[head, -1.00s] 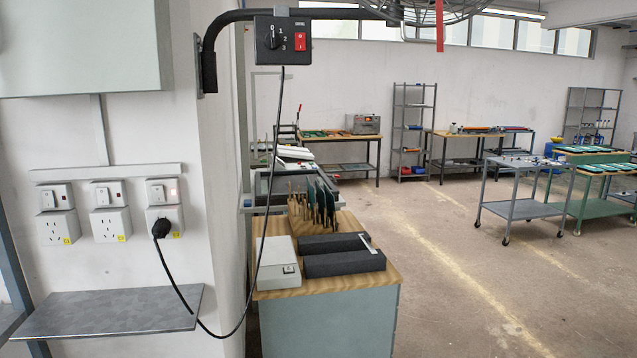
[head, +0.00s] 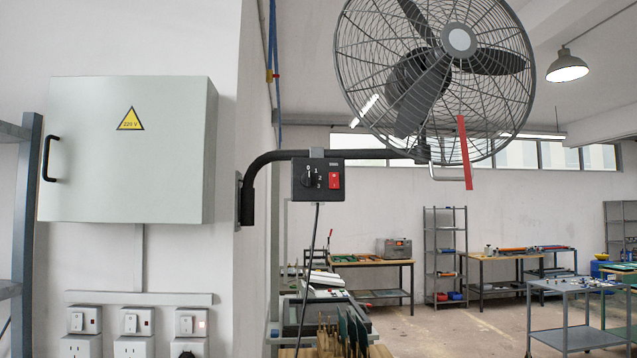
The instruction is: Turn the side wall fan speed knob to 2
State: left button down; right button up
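The wall fan (head: 436,75) hangs from a bent black bracket arm (head: 262,168) on the side wall, with a red strip hanging in front of its cage. Its dark control box (head: 318,179) sits under the bracket arm. The fan speed knob (head: 307,176) is a dark round knob on the left of the box, with marks 0, 1, 2 and 3 around it. Which mark it points to is too small to tell for sure. A red switch (head: 335,181) is on the right of the box. Neither of my grippers is in view.
A grey electrical cabinet (head: 125,150) with a yellow warning sign is on the left wall, with several sockets (head: 130,320) below it. A black cable (head: 313,235) hangs from the control box. A bench with upright dark boards (head: 345,335) stands below. Open floor (head: 440,330) lies to the right.

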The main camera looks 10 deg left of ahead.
aim_at(308, 179)
jog(key=i+l+u, duration=0.1)
jog(key=i+l, duration=0.15)
jog(key=i+l+u, duration=0.1)
jog(key=i+l, duration=0.15)
jog(key=l, duration=0.2)
jog(key=i+l+u, duration=0.1)
jog(key=i+l, duration=0.15)
jog(key=l, duration=0.15)
jog(key=i+l, duration=0.2)
jog(key=l, duration=0.2)
jog(key=i+l+u, duration=0.15)
jog(key=l, duration=0.25)
jog(key=i+l+u, duration=0.1)
jog(key=i+l, duration=0.2)
jog(key=l, duration=0.1)
